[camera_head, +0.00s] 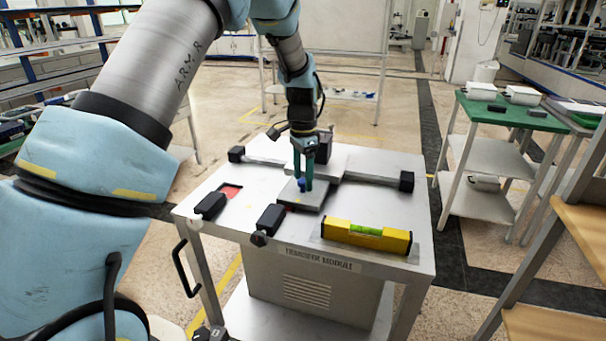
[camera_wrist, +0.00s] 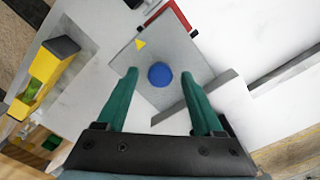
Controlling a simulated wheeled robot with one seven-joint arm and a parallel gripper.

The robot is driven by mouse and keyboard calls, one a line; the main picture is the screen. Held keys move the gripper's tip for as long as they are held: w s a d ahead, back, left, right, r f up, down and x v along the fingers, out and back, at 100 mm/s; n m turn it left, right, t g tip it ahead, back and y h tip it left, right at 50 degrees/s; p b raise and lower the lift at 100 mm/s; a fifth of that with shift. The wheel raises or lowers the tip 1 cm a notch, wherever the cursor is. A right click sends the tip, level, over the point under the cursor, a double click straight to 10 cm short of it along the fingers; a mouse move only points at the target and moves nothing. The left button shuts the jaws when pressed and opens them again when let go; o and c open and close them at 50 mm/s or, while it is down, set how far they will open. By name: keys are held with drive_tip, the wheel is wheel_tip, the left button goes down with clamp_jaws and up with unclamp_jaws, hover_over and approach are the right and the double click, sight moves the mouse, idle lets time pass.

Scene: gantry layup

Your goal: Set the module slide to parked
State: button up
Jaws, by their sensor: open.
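The module slide is a grey plate (camera_head: 308,197) with a blue knob (camera_head: 301,185) on a cart top labelled "TRANSFER MODULE". A rail (camera_head: 372,178) with black end blocks crosses the top behind the plate. My gripper (camera_head: 303,182) points down at the knob with its green fingers. In the wrist view, the blue knob (camera_wrist: 160,75) lies between and a little beyond the two spread fingertips of my gripper (camera_wrist: 160,78). The fingers are open, and I cannot tell whether either touches the knob.
A yellow spirit level (camera_head: 366,236) lies at the cart's front right. Black clamp-like blocks (camera_head: 211,206) (camera_head: 270,220) stand at the front left, near a red patch (camera_head: 231,191). A green-topped table (camera_head: 510,115) stands to the right.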

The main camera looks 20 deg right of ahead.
drive_tip(key=shift+f, duration=0.15)
drive_tip(key=shift+c, duration=0.2)
clamp_jaws()
idle(0.3)
idle(0.4)
drive_tip(key=shift+w+a, duration=0.1)
idle(0.4)
